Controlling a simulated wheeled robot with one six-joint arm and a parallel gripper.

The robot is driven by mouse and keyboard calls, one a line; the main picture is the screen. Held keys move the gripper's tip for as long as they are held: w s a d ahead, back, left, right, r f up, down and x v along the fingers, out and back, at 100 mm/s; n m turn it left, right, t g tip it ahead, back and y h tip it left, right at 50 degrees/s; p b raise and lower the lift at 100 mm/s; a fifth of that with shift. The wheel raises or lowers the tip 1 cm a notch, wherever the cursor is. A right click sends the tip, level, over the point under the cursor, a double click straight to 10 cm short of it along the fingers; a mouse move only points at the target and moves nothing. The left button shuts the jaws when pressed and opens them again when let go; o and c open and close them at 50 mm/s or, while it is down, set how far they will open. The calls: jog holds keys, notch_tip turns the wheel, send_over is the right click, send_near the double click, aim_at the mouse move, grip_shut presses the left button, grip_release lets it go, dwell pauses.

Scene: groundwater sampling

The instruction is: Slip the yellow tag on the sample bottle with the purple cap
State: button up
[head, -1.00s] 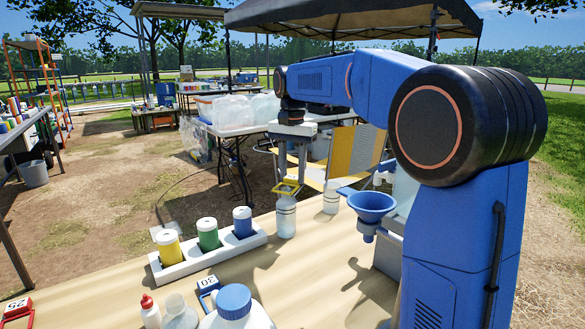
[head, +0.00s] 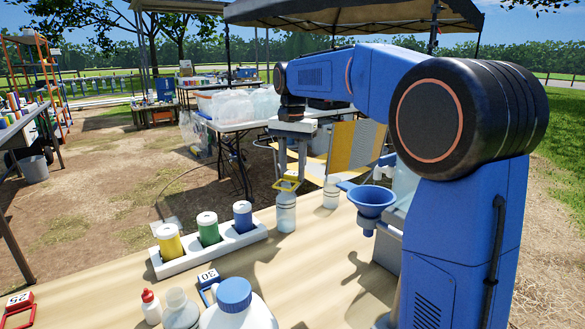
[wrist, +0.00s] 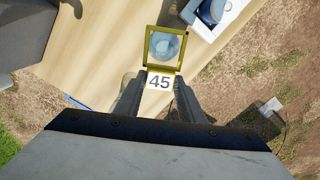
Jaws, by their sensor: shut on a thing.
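My gripper (wrist: 157,95) is shut on the yellow tag (wrist: 147,48), a square open frame with a white plate reading 45. In the head view the tag (head: 287,185) is level with the top of a clear bottle (head: 286,214) with dark bands, standing on the table. In the wrist view the bottle's round top (wrist: 165,46) shows pale inside the frame's opening. I cannot tell whether the frame is around the bottle's neck or just above it. No purple cap can be made out in either view.
A second banded bottle (head: 331,193) stands close to the right, with a blue funnel (head: 372,201) beyond it. A white rack (head: 220,253) with yellow, green and blue containers is to the left. A blue tag 30 (head: 208,279) and red tag 25 (head: 18,304) lie nearer.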

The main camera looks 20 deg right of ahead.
jog(key=shift+f, duration=0.8)
jog(key=o, duration=0.9)
jog(key=shift+r, duration=0.15)
notch_tip(320, 180, up, 17)
jog(key=shift+r, duration=0.1)
dwell(0.6)
